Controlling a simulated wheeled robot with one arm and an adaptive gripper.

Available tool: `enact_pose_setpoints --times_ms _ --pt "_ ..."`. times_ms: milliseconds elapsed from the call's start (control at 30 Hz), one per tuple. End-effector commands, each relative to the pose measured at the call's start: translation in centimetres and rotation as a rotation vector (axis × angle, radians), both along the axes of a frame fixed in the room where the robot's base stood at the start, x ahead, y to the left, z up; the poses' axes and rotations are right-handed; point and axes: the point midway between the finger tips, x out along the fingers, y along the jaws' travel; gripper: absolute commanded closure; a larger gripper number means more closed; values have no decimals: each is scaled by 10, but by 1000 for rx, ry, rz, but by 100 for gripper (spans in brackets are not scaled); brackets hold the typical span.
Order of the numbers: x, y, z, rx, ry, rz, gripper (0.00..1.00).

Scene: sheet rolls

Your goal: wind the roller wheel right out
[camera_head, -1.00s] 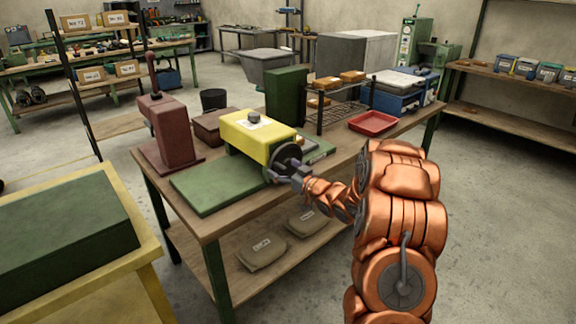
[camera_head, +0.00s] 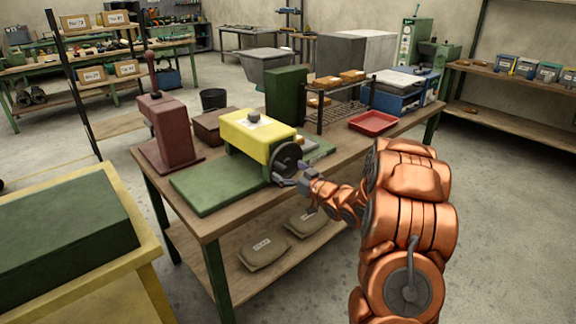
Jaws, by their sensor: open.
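The yellow sheet-roll machine (camera_head: 243,141) sits on a green base plate (camera_head: 212,187) on the wooden workbench. Its dark roller wheel (camera_head: 287,158) is on the right end, facing my arm. My gripper (camera_head: 285,181) is open at the lower right rim of the wheel, with its fingers close to the rim. I cannot tell whether they touch it. The fingers and wrist hide a little of the wheel's lower edge.
A maroon press (camera_head: 170,130) stands left on the bench. A green block (camera_head: 286,94), a wire rack (camera_head: 338,106) and a red tray (camera_head: 373,122) stand behind and right. A yellow-edged table (camera_head: 152,247) is at the left front. Floor at the right is clear.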

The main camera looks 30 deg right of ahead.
Motion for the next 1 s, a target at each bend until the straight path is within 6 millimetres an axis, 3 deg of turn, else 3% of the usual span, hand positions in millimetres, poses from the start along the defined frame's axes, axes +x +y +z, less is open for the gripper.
enact_pose_setpoints --times_ms 700,1000 --pt "-56 -13 -1 2 1 0 0" --pt "-63 -14 0 2 0 1 0"
